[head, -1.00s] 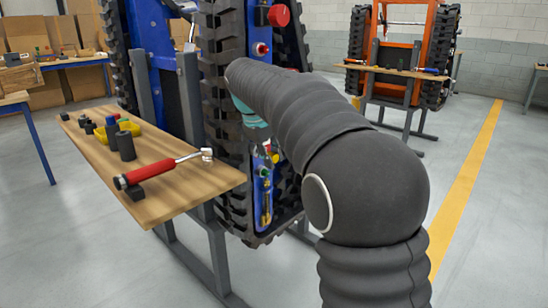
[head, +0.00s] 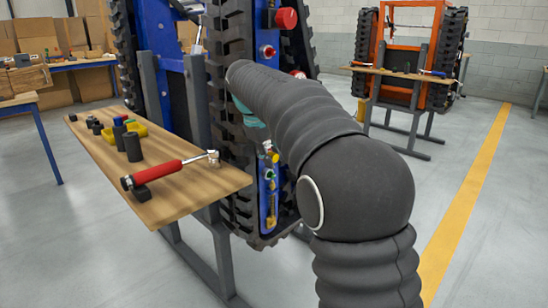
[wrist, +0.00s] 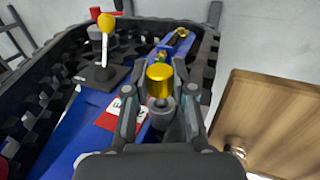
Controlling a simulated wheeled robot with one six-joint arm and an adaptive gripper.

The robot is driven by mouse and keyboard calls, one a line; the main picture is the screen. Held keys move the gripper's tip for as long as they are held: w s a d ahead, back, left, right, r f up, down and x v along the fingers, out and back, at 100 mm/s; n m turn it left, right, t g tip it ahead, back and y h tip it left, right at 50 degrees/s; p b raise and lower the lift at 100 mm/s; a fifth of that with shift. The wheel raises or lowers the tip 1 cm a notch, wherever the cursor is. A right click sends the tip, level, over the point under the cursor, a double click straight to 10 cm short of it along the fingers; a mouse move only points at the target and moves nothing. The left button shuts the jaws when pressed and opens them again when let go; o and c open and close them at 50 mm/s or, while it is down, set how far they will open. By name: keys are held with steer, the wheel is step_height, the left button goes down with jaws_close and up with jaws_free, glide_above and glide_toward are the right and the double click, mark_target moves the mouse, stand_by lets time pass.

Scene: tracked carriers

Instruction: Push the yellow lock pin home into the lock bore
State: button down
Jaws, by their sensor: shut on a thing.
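The yellow lock pin (wrist: 160,80) shows in the wrist view as a short cylinder with a round end, between the fingers of my gripper (wrist: 161,98). The gripper is shut on it. A grey round part (wrist: 163,107) sits just on the near side of the pin. The blue carrier frame (wrist: 92,140) lies beyond, with a red-and-white label (wrist: 122,110) beside the left finger. In the head view my arm hides the pin and most of the gripper. I cannot make out the lock bore or how deep the pin sits.
A yellow-knobbed lever (wrist: 107,30) stands on the carrier at upper left in the wrist view. Black tracks (head: 232,90) flank the frame. A wooden shelf (head: 190,195) at left holds a red-handled wrench (head: 165,170), dark sockets and a yellow tray. Open floor lies to the right.

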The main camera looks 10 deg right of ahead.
stand_by(0.3)
steer(key=shift+s+d+b, duration=0.6)
steer(key=shift+s+d, duration=0.3)
steer(key=shift+s, duration=0.3)
steer(key=shift+s+d+b, duration=0.55)
steer(key=shift+s+d, duration=0.3)
steer(key=shift+s, duration=0.3)
steer(key=shift+p, duration=0.8)
stand_by(1.1)
steer(key=shift+w+a+p, duration=0.2)
steer(key=shift+w+a, duration=0.75)
steer(key=shift+w, duration=0.3)
steer(key=shift+w+a+p, duration=0.15)
steer(key=shift+w+a, duration=0.75)
steer(key=shift+w, duration=0.3)
stand_by(0.8)
steer(key=c, duration=0.9)
jaws_free()
